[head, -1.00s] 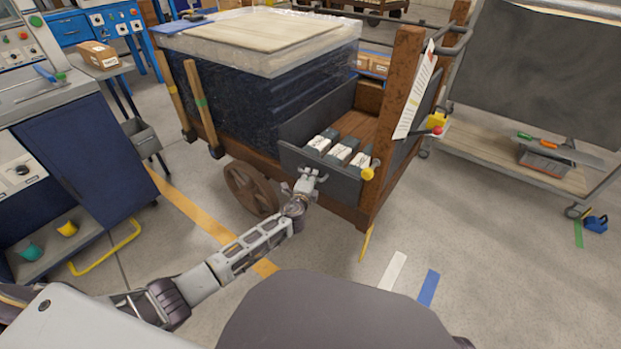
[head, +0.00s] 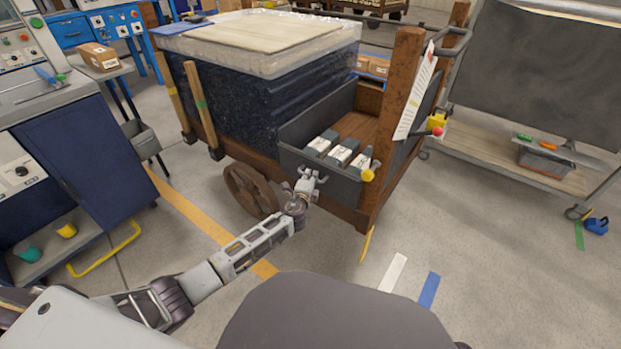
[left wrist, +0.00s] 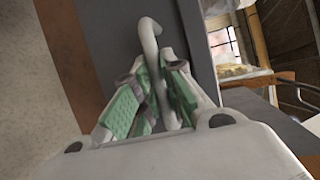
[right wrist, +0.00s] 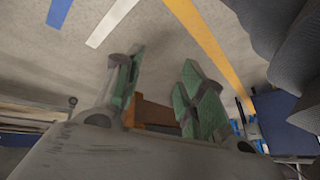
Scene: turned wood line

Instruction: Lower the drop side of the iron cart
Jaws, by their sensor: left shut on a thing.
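The iron cart (head: 397,95) has rusty brown corner posts and dark grey side panels. Its near drop side (head: 318,171) is a dark grey panel standing roughly upright, with a yellow knob (head: 368,175) at its right end. My left gripper (head: 306,178) is at the outer face of this panel. In the left wrist view its green-padded fingers (left wrist: 155,98) are shut on a pale bent handle (left wrist: 150,40) in front of the grey panel. My right gripper (right wrist: 158,92) is open and empty in the right wrist view, over the floor; the head view does not show it.
Several grey blocks with white labels (head: 342,154) sit in the cart behind the panel. A wrapped dark load (head: 262,110) stands beside them. A wheel (head: 250,191) is left of my gripper. A blue cabinet (head: 82,155) stands left; floor in front right is clear.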

